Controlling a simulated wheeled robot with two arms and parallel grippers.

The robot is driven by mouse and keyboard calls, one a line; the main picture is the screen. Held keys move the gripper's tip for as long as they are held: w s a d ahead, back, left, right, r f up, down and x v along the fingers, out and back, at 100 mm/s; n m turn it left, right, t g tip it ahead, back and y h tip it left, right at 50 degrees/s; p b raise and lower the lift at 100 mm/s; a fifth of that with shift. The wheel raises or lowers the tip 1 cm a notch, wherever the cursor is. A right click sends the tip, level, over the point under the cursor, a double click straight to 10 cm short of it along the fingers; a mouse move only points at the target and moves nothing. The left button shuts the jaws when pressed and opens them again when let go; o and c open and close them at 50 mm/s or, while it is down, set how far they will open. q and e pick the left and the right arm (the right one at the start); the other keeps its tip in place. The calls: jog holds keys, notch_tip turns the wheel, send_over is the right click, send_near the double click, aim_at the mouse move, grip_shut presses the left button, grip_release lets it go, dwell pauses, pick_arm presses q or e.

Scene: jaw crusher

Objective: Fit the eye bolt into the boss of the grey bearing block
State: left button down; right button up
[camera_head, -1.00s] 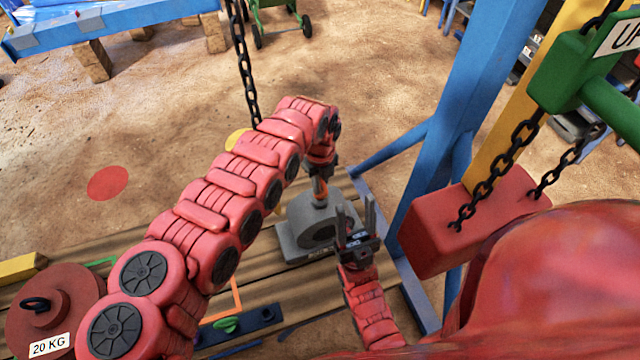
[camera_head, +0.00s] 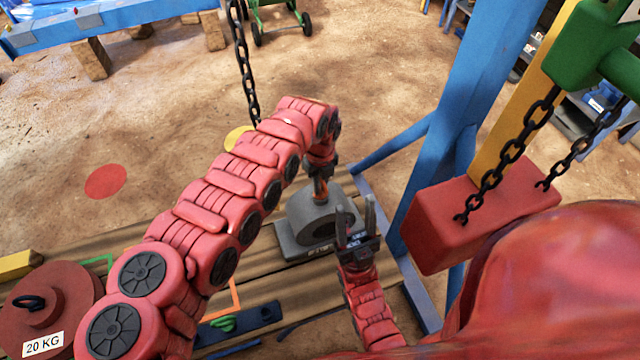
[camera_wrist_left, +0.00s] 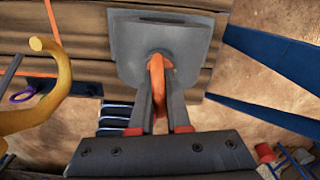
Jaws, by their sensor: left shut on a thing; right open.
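The grey bearing block (camera_head: 312,216) stands on the wooden boards, its base flat. My left gripper (camera_head: 319,186) reaches down over it from the left and is shut on the orange eye bolt (camera_wrist_left: 157,76). In the left wrist view the fingers of that gripper (camera_wrist_left: 160,108) hold the ring of the eye bolt over the block's top (camera_wrist_left: 190,42). The bolt's lower end and the boss are hidden, so I cannot tell how deep the bolt sits. My right gripper (camera_head: 356,222) is open and empty, fingers up, just right of the block.
A red block (camera_head: 440,222) hangs on black chains at the right, beside a blue post (camera_head: 455,120). A 20 KG weight (camera_head: 50,300) lies at lower left. A black chain (camera_head: 246,65) hangs behind my left arm. A blue tool rail (camera_head: 245,322) lies at the front.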

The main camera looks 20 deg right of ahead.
pick_arm(q)
jog(key=c, duration=0.8)
grip_release()
jog(key=shift+w+r, duration=0.1)
jog(key=shift+r, duration=0.4)
notch_tip(320, 180, up, 16)
jog(key=b, duration=0.3)
jog(key=shift+r, duration=0.2)
